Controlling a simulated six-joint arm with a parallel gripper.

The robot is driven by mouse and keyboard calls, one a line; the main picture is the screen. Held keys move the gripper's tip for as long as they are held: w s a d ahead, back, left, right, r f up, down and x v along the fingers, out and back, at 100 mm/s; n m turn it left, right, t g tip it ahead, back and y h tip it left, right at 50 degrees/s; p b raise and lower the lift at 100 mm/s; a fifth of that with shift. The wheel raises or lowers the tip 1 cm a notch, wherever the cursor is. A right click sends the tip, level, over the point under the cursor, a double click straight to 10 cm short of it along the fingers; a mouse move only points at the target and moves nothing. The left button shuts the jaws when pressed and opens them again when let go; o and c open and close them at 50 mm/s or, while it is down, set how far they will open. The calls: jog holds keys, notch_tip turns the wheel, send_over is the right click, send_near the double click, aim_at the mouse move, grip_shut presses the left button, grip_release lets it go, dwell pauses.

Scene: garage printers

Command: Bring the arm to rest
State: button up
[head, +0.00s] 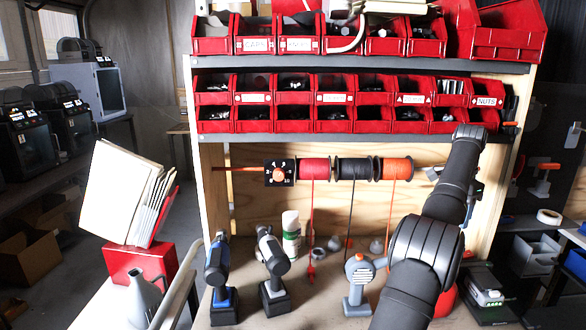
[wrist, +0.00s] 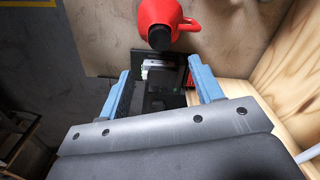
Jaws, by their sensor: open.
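My arm (head: 425,250) rises from the bottom right in the head view, its elbow up in front of the shelf's right side. My gripper (wrist: 160,70) shows in the wrist view with its two blue fingers spread apart and nothing held between them. In the head view the gripper is mostly hidden behind my arm. Beyond the fingers, in the wrist view, lie a red container with a dark cap (wrist: 162,16) and a dark device with a pale label (wrist: 158,72). Both appear apart from the fingers.
Red bins (head: 334,119) fill the shelves above the bench. Spools (head: 314,169) hang below them. A blue drill (head: 219,278), a grey drill (head: 272,272) and a grey-orange tool (head: 357,284) stand on the bench left of my arm. A charger-like device (head: 486,290) sits right.

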notch_tip(320, 180, down, 10)
jog(key=shift+f, duration=0.2)
notch_tip(320, 180, up, 7)
jog(key=shift+f, duration=0.2)
jog(key=shift+s+d, duration=0.15)
jog(key=shift+s, duration=0.15)
jog(key=s+d+f+m, duration=0.1)
jog(key=s+f, duration=0.4)
jog(key=s, duration=0.6)
jog(key=shift+d+f+m, duration=0.35)
jog(key=shift+d+m, duration=0.05)
jog(key=shift+d, duration=0.45)
